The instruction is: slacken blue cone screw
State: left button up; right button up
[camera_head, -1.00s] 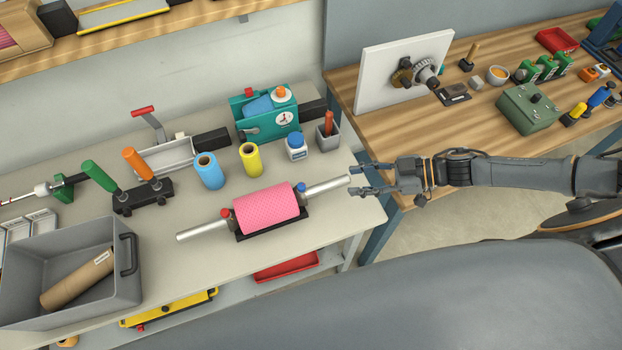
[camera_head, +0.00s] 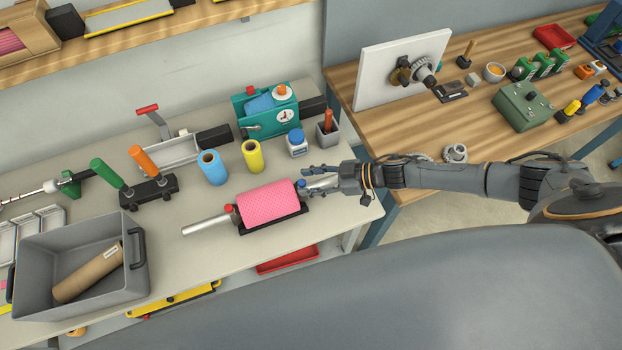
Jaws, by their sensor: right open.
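The pink roll (camera_head: 268,205) lies on a black cradle on the light workbench, with a silver shaft (camera_head: 207,224) sticking out to the left. A red knob (camera_head: 229,209) sits at its left end and a small blue screw (camera_head: 301,184) at its right end. My right gripper (camera_head: 306,179) is open at the right end of the roll, around or just above the blue screw and the right part of the shaft, which it partly hides. I cannot tell whether the fingers touch the screw. My left gripper is out of view.
A blue roll (camera_head: 211,168) and a yellow roll (camera_head: 252,156) stand behind the pink roll. A blue-capped bottle (camera_head: 297,143) and a grey cup (camera_head: 327,133) stand close behind my right gripper. A grey bin (camera_head: 137,283) holding a brown tube is at the left.

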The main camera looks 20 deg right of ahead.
jog(key=shift+c, duration=0.5)
grip_shut()
jog(key=n+g+b, duration=0.2)
jog(key=shift+w+f+g+y, duration=0.15)
jog(key=shift+w+g+y, duration=0.15)
jog(key=shift+w+y, duration=0.1)
jog(key=n+g+h+b, duration=0.1)
jog(key=n+g+b, duration=0.3)
jog(key=b, duration=0.2)
jog(key=w+n+g+h+b, duration=0.1)
jog(key=n+g+b, duration=0.3)
jog(key=b, duration=0.2)
jog(key=n+g+h+b, duration=0.1)
jog(key=n+g+b, duration=0.2)
jog(key=b, duration=0.4)
jog(key=shift+w+a+n+g, duration=0.25)
jog(key=shift+w+n+g, duration=0.15)
jog(key=shift+g, duration=0.4)
jog(key=shift+r, duration=0.2)
